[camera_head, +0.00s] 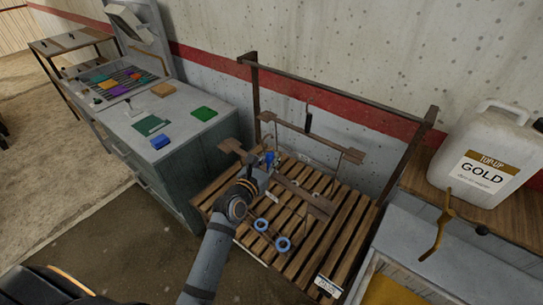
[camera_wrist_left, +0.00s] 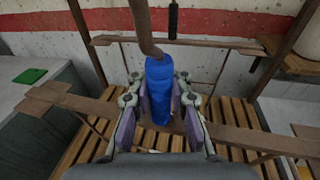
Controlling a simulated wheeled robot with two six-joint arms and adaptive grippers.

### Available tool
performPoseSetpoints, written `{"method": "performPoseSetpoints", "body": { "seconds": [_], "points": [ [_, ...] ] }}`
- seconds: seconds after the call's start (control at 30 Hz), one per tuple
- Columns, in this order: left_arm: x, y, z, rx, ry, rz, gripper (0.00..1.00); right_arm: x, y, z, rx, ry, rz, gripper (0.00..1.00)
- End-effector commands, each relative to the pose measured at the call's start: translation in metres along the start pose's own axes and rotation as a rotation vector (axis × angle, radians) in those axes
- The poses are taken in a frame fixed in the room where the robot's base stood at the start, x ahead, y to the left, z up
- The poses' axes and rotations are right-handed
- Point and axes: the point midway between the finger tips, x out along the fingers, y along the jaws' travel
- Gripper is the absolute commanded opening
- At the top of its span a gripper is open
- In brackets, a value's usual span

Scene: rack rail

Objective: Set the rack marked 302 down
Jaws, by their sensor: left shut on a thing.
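My left gripper (camera_head: 262,170) is over the slatted wooden stand (camera_head: 338,252). In the left wrist view its purple-padded jaws (camera_wrist_left: 159,105) are shut on a blue grip (camera_wrist_left: 159,88), with a curved brown rod (camera_wrist_left: 143,27) rising from its top. The grip shows small and blue in the head view (camera_head: 269,158). Brown bars (camera_head: 305,196) lie around and below the gripper, seemingly the rack's frame; the gripper hides part of them. Two blue rings (camera_head: 283,243) show below the bars. A white tag (camera_head: 328,286) is on the stand's front edge; I cannot read 302 on it. My right gripper is out of view.
A brown upright frame (camera_head: 340,91) stands behind the slats, with a dark hanging piece (camera_head: 308,119) near it. A grey cabinet (camera_head: 185,136) with coloured pieces is on the left. A white GOLD jug (camera_head: 486,155) stands on the right. Some slats at the front right are bare.

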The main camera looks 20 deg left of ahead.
Motion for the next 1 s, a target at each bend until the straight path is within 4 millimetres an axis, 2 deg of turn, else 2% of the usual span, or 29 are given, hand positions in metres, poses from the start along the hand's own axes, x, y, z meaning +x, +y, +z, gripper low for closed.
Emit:
{"method": "performPoseSetpoints", "body": {
  "seconds": [0.37,0.93,0.97,1.0],
  "points": [
    [0.0002,0.0002,0.0016,0.0,-0.004,0.001,0.0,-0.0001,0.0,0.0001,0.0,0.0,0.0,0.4],
    [0.001,0.0001,-0.0062,0.0,-0.004,0.0,0.0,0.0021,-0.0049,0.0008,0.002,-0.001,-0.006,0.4],
    [0.001,0.0001,-0.0059,0.0,-0.004,0.0,0.17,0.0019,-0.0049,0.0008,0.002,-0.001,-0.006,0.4],
    [0.001,0.0001,-0.0058,0.0,-0.004,0.0,0.22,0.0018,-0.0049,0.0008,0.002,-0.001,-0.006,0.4]
  ]
}}
